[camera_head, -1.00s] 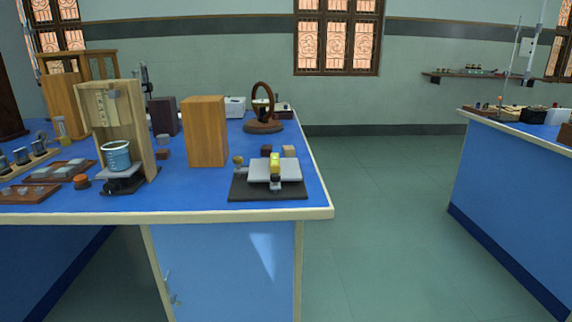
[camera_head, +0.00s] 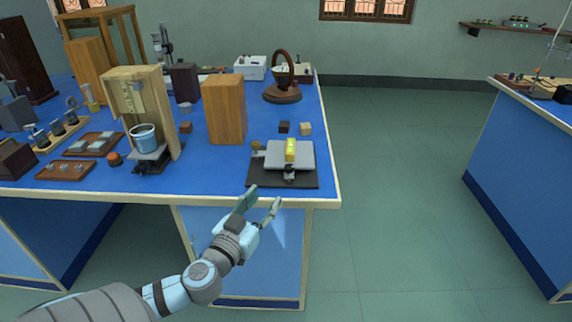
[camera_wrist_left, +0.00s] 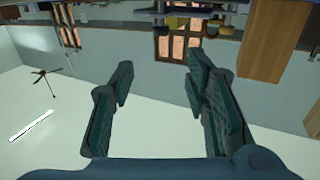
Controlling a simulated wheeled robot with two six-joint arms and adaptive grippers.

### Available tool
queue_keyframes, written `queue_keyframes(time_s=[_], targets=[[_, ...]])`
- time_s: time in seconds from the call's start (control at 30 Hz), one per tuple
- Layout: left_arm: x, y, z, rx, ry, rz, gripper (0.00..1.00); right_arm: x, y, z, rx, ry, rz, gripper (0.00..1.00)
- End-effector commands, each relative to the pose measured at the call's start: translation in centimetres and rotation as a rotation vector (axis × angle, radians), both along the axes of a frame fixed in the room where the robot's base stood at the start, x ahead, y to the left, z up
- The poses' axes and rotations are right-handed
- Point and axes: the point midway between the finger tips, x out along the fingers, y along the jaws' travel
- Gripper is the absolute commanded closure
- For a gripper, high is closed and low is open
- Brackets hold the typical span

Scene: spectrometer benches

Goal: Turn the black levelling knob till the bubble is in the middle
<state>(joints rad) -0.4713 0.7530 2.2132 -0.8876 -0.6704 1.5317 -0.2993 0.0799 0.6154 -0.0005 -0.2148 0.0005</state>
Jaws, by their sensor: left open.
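The levelling stand is a grey plate (camera_head: 270,153) on a black base (camera_head: 262,182), near the front right corner of the blue bench. A yellow level (camera_head: 291,150) lies on the plate; its bubble is too small to make out. A dark knob (camera_head: 289,172) shows at the plate's front edge, below the level. A brass-coloured knob (camera_head: 255,146) is at the plate's left side. My left gripper (camera_head: 263,197) is open and empty, in front of the bench edge and just short of the stand. Its spread fingers also show in the left wrist view (camera_wrist_left: 160,76). My right gripper is not in view.
A tall wooden block (camera_head: 225,110) stands behind and left of the stand. A wooden frame with a blue beaker (camera_head: 145,138) is further left. The floor on the right is free.

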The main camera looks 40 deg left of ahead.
Motion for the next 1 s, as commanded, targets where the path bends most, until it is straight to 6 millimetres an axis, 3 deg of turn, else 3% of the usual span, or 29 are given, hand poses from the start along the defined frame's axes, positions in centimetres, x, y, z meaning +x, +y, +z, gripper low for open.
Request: queue_keyframes(time_s=[0.3, 0.5, 0.87, 1.0], targets=[[8.2, 2.2, -0.1, -0.006, -0.004, 0.006, 0.57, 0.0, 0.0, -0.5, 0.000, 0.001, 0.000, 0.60], [12.1, 3.2, -0.2, -0.002, 0.001, 0.006, 0.57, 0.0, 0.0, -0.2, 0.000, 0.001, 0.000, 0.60], [13.0, 3.4, -0.3, -0.002, 0.003, 0.004, 0.57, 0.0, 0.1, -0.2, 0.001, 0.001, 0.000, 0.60], [13.0, 3.4, -0.3, -0.002, 0.004, 0.004, 0.80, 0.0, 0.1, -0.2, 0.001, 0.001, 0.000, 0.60]])
